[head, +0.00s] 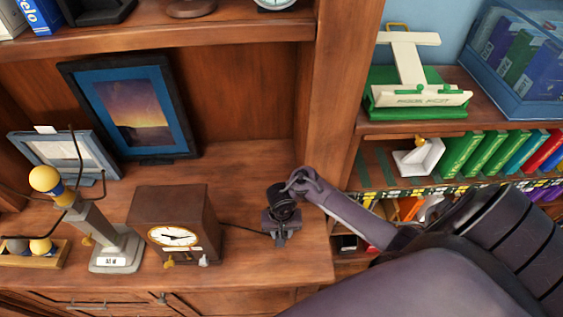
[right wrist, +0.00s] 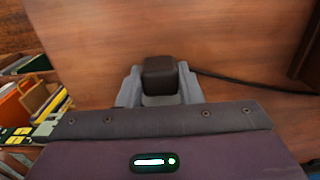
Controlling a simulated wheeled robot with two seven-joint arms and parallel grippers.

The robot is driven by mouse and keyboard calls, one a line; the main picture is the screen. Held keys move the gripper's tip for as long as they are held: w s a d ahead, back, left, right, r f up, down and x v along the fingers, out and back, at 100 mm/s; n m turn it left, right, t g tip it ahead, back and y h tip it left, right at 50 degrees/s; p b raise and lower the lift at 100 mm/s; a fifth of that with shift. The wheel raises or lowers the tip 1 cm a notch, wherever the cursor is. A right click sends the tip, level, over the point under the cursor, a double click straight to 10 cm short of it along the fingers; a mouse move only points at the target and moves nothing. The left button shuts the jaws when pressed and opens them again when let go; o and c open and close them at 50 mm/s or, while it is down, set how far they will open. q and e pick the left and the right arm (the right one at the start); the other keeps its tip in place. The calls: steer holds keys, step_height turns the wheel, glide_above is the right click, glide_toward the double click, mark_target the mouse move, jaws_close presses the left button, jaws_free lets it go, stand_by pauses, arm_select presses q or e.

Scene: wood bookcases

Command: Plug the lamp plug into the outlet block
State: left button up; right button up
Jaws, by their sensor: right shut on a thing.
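My right gripper (head: 280,232) reaches down to the wooden shelf surface, right of the brown clock. In the right wrist view the gripper (right wrist: 160,92) is shut on a small dark block (right wrist: 160,73), which I take for the lamp plug. It sits between the two grey fingers, close over the wood. A black cord (right wrist: 245,85) runs from it to the right in that view. In the head view the cord (head: 240,229) runs left behind the clock. I cannot make out the outlet block or a lamp with certainty. My left gripper is not in view.
The brown clock (head: 174,228) stands left of my right gripper. A grey post with a yellow ball (head: 97,226) and picture frames (head: 136,107) are further left. An upright bookcase panel (head: 338,90) rises at the right. Bare wood lies behind the gripper.

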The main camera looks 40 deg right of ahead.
steer(key=shift+p, duration=0.4)
stand_by(0.8)
steer(key=shift+p, duration=0.4)
steer(key=shift+w+d, duration=0.35)
steer(key=shift+w, duration=0.25)
steer(key=o, duration=1.1)
steer(key=shift+r, duration=0.1)
step_height(320, 180, up, 8)
steer(key=p, duration=0.3)
steer(key=shift+f, duration=0.2)
